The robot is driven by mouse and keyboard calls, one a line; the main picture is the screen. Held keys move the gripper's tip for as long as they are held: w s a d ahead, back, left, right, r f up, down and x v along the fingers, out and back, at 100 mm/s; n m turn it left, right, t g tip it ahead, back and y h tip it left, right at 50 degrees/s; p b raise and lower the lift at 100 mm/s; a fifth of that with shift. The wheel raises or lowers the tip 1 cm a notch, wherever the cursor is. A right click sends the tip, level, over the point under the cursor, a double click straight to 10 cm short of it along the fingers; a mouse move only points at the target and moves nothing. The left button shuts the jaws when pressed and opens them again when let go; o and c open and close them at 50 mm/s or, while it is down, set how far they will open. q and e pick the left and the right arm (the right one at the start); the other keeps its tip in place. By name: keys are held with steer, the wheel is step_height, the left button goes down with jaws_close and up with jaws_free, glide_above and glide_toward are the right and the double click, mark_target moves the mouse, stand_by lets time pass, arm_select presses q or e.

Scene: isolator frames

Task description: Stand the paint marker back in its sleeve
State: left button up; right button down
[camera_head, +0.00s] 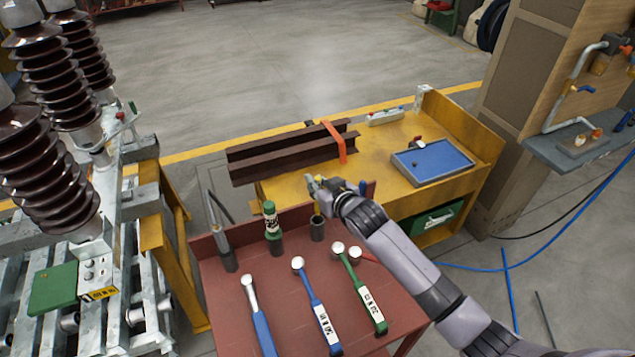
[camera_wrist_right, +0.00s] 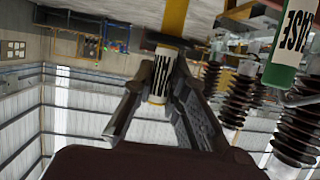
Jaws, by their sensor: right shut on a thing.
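My right gripper (camera_head: 322,187) is above the back edge of the red bench (camera_head: 215,290), over the right-hand dark sleeve (camera_head: 317,230). In the right wrist view, my right gripper (camera_wrist_right: 150,95) is shut on the paint marker (camera_wrist_right: 160,76), a white cylinder with black stripes and yellowish ends. In the head view, the gripper mostly hides the marker. The sleeve shows a round top below the gripper, and the two look apart. I cannot see into its bottom. My left gripper is not in view.
A green grease tube (camera_head: 271,218) stands in the middle sleeve, and a grey tool (camera_head: 219,235) in the left one. Several hammer-like tools, one blue (camera_head: 316,313) and one green (camera_head: 366,295), lie in front. A yellow bench (camera_head: 380,157) with a blue tray (camera_head: 432,162) and dark beams (camera_head: 285,155) stands behind.

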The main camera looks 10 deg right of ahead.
steer(key=shift+f+b, duration=3.4)
steer(key=shift+f, duration=1.85)
steer(key=c, duration=1.5)
jaws_free()
steer(key=v, duration=1.2)
